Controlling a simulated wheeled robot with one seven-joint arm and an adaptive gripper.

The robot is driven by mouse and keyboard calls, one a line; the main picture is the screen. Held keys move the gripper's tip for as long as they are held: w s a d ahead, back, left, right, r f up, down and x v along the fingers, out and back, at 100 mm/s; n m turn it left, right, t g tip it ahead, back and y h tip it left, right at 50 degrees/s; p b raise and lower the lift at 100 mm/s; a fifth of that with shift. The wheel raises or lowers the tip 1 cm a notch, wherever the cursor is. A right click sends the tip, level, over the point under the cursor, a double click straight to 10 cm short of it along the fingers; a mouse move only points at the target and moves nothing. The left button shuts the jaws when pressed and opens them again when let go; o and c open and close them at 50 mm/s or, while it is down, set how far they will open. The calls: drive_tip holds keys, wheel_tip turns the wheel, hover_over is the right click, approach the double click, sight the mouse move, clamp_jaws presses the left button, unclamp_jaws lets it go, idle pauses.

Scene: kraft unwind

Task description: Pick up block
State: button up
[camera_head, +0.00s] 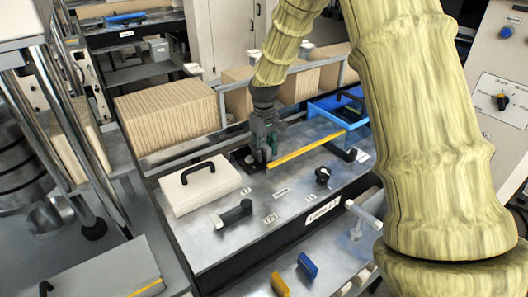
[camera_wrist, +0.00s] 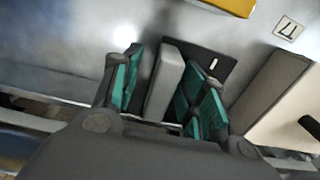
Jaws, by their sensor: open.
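A grey block (camera_wrist: 164,84) stands between the two teal-padded fingers of my gripper (camera_wrist: 160,92) in the wrist view. The fingers are apart, with a visible gap on the block's right side; whether the left finger touches it I cannot tell. A black plate (camera_wrist: 212,64) with a small white mark lies beside it. In the head view my gripper (camera_head: 267,150) is low over the metal bench top, pointing down, and it hides the grey block there.
A cream case (camera_head: 200,187) with a black handle lies left of my gripper. A yellow bar (camera_head: 306,150) is close on its right, with a blue tray (camera_head: 325,109) behind. A dark knob (camera_head: 322,175) and a grey-black handle (camera_head: 233,213) stand in front. Cardboard stacks (camera_head: 168,115) stand behind.

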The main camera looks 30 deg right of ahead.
drive_tip(key=shift+a, duration=0.1)
clamp_jaws()
